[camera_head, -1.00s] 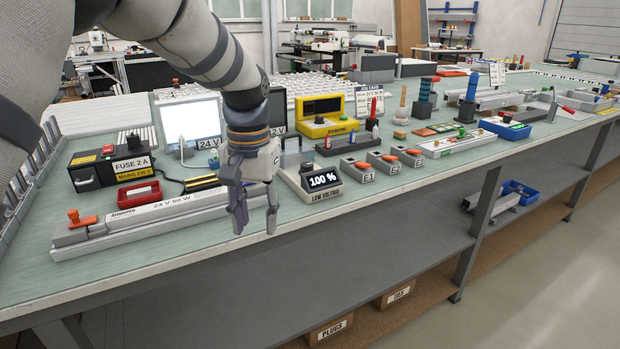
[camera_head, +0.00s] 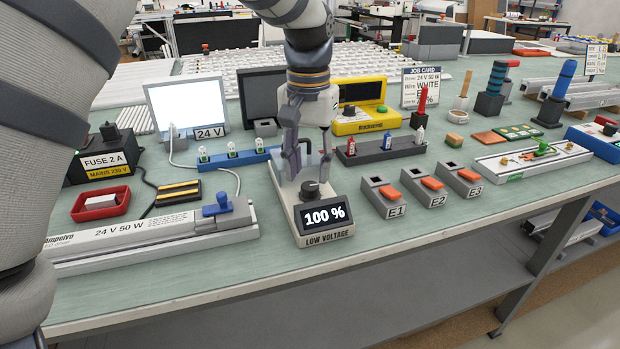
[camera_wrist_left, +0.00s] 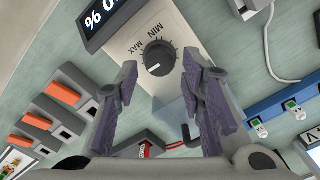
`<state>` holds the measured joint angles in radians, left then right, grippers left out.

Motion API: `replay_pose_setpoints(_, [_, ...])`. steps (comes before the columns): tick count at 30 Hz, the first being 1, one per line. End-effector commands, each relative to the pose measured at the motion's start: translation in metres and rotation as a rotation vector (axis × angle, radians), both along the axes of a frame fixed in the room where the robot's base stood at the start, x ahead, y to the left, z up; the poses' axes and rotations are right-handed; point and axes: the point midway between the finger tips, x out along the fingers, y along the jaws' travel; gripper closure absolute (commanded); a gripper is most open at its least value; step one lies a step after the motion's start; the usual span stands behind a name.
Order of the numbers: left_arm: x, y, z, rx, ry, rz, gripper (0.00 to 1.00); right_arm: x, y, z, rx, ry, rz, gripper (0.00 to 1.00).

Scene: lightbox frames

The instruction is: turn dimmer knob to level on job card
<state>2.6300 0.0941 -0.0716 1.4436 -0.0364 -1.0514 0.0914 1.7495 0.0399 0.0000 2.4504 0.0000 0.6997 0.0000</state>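The low voltage dimmer box (camera_head: 345,233) stands near the bench's front edge, its display reading 100 %. Its round black knob (camera_head: 310,190) is on top behind the display. In the left wrist view the knob (camera_wrist_left: 159,58) has a white pointer line, with MIN and MAX printed beside it. My left gripper (camera_head: 308,170) points down, open and empty, over the box at the knob. In the wrist view its fingertips (camera_wrist_left: 161,68) are spread either side of the knob, apart from it. The job card (camera_head: 411,82) stands behind, showing 24 V 50 W and WHITE; a red handle partly hides its level line.
Orange-levered connectors E1 (camera_head: 383,200), E2 and E3 stand right of the dimmer. A dark rack (camera_head: 375,153) with small bottles is behind it. A 24 V 50 W rail (camera_head: 130,237) lies left. Bare bench shows along the front edge.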

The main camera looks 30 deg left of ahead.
Motion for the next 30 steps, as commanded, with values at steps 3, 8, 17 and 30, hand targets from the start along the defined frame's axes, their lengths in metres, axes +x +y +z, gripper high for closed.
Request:
replay_pose_setpoints(3, [-0.001, 0.0, -0.022, 0.0, 0.002, 0.0, 0.64, 0.002, 0.0, 0.001, 0.0, -0.006, 0.0, 0.6])
replay_pose_setpoints(8, [0.0, 0.0, -0.035, 0.0, -0.001, 0.0, 0.64, 0.002, 0.0, 0.002, 0.0, -0.008, 0.0, 0.6])
replay_pose_setpoints(17, [0.0, 0.0, -0.036, 0.0, -0.001, 0.0, 0.77, 0.002, 0.0, 0.002, 0.0, -0.008, 0.0, 0.6])
replay_pose_setpoints(30, [0.0, 0.0, -0.036, 0.002, -0.001, 0.037, 1.0, 0.002, 0.0, 0.002, 0.0, -0.008, 0.0, 0.6])
